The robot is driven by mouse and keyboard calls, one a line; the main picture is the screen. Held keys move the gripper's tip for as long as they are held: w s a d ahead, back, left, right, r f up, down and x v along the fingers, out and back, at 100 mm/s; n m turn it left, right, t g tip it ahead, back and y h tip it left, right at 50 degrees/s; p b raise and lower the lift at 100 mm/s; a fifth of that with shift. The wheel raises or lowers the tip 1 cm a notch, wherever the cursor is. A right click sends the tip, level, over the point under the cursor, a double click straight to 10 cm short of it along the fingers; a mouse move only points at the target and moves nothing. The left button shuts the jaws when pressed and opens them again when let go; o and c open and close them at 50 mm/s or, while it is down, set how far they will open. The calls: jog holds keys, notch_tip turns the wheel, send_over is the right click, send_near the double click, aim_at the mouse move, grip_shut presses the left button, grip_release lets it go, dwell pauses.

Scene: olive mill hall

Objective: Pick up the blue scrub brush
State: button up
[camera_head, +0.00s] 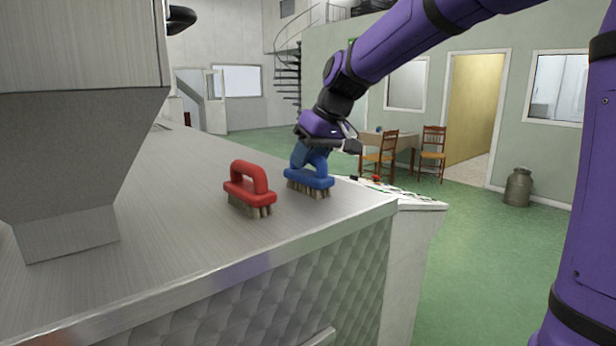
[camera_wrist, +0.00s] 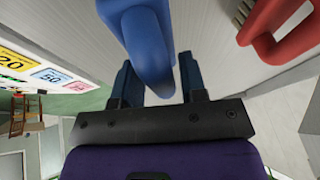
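The blue scrub brush (camera_head: 309,180) stands bristles down on the steel top, near its right edge. Its looped blue handle (camera_wrist: 149,45) fills the upper middle of the wrist view. My gripper (camera_wrist: 158,78) is open, with one dark blue finger on each side of the handle and visible gaps between. In the head view my gripper (camera_head: 314,150) is at the top of the brush and partly hides the handle. I cannot tell whether either finger touches it. The bristles are hidden in the wrist view.
A red scrub brush (camera_head: 249,190) stands left of the blue one, and its handle shows in the wrist view (camera_wrist: 283,35). A grey metal hopper (camera_head: 75,170) rises at left. A white surface with cards (camera_head: 400,197) lies beyond the steel edge. Bare steel lies in front.

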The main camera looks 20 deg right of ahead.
grip_shut()
jog(key=shift+r, duration=0.1)
notch_tip(320, 180, up, 10)
jog(key=shift+f, duration=0.1)
dwell(0.4)
